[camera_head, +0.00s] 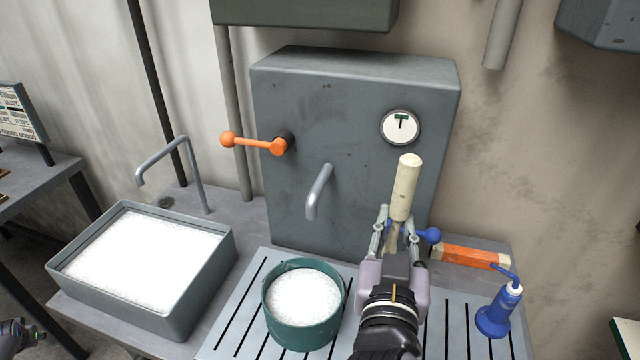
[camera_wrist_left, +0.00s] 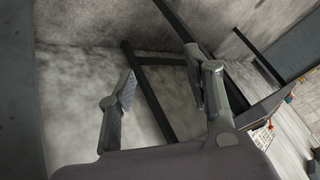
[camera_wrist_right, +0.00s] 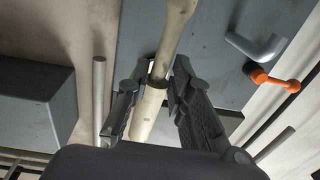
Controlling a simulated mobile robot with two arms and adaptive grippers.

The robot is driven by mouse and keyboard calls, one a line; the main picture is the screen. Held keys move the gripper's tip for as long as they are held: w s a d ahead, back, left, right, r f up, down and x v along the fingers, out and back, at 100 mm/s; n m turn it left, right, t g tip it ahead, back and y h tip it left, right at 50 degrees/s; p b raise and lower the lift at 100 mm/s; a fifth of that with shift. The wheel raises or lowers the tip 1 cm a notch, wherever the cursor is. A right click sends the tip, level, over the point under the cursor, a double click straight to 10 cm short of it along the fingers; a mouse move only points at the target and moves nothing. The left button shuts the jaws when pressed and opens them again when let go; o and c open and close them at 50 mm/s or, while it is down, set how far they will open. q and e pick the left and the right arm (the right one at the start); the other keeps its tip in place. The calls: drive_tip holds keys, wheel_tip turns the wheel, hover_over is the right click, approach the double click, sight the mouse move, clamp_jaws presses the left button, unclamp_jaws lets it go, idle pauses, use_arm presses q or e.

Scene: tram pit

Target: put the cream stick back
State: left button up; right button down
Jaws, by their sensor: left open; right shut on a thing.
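The cream stick (camera_head: 405,188) stands roughly upright in my right gripper (camera_head: 396,226), in front of the grey cabinet's right side. The gripper is shut on its lower part, and its thick upper end sticks up above the fingers. In the right wrist view the cream stick (camera_wrist_right: 173,40) runs between both fingers of my right gripper (camera_wrist_right: 158,95). My left gripper (camera_wrist_left: 163,90) is open and empty in the left wrist view, away from the bench. In the head view only a bit of the left arm shows at the lower left edge.
The grey cabinet (camera_head: 300,100) has an orange lever (camera_head: 255,143), a spout (camera_head: 318,192) and a dial (camera_head: 400,126). A foam-filled grey basin (camera_head: 200,290) and a green tub (camera_head: 305,336) stand left of my right gripper. A blue bottle (camera_head: 497,314) and an orange-and-cream block (camera_head: 470,256) are at right.

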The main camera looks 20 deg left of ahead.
use_arm(q)
drive_tip(key=w+a+r+n+t, duration=0.1)
drive_tip(key=w+a+r+t, duration=0.1)
drive_tip(key=w+r, duration=0.45)
drive_tip(key=w+a+r+n+t+y, duration=0.15)
drive_tip(key=w+r, duration=0.25)
drive_tip(key=r, duration=0.6)
drive_tip(key=w+a+r+n+t, duration=0.1)
drive_tip(key=w+a+r+t, duration=0.1)
drive_tip(key=w+r, duration=0.55)
drive_tip(key=w+d+r+t+h, duration=0.35)
drive_tip(key=w+d+r, duration=0.45)
drive_tip(key=d+r, duration=0.3)
drive_tip(key=w+d+r+t+h, duration=0.2)
drive_tip(key=w+d+r+t, duration=0.3)
drive_tip(key=w+d+r, duration=0.45)
drive_tip(key=w+d+r+m+t+h, duration=0.1)
drive_tip(key=d+r+h, duration=0.2)
drive_tip(key=d, duration=0.5)
drive_tip(key=d+r+m+t+h, duration=0.1)
drive_tip(key=d+r+h, duration=0.15)
drive_tip(key=d, duration=0.45)
drive_tip(key=m+g+h, duration=1)
drive_tip(key=m+h, duration=0.4)
drive_tip(key=m, duration=0.8)
approach(398, 176)
drive_tip(key=shift+n+y, duration=0.25)
drive_tip(key=x, duration=1.1)
drive_tip(key=shift+d+r, duration=0.15)
drive_tip(key=shift+r, duration=0.1)
